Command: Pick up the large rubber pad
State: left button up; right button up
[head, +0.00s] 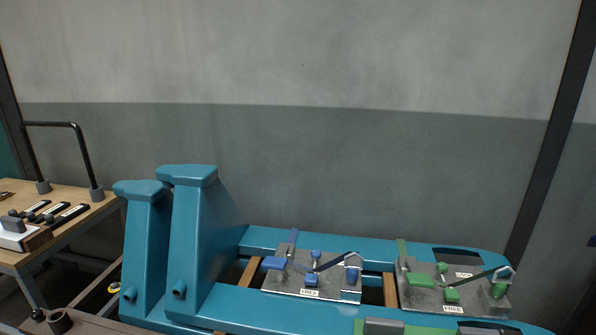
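I cannot make out for certain a large rubber pad in the head view. Several dark flat strips (73,213) lie side by side on the wooden workbench (95,198) at the left, but they are too small to identify. A grey block (12,224) sits on a pale box at the bench's left edge. Neither my left nor my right gripper is in view.
A blue frame (240,304) with two tall blue uprights (195,235) fills the lower middle. It carries two grey clamp plates, one with blue parts (312,287) and one with green parts (455,290).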

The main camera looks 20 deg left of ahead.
aim_at(54, 224)
jog(key=j+u, duration=0.15)
jog(key=j, duration=0.35)
jog(key=j+u, duration=0.1)
jog(key=j, duration=0.45)
jog(key=j+u, duration=0.15)
jog(key=j, duration=0.35)
jog(key=i+j+u, duration=0.1)
jog(key=j, duration=0.4)
jog(key=i+j+u, duration=0.15)
jog(key=j, duration=0.35)
jog(key=j+u, duration=0.15)
jog(key=j, duration=0.35)
jog(key=i+j+u, duration=0.1)
jog(key=j, duration=0.35)
jog(key=i+j+u, duration=0.3)
jog(key=i+j, duration=0.65)
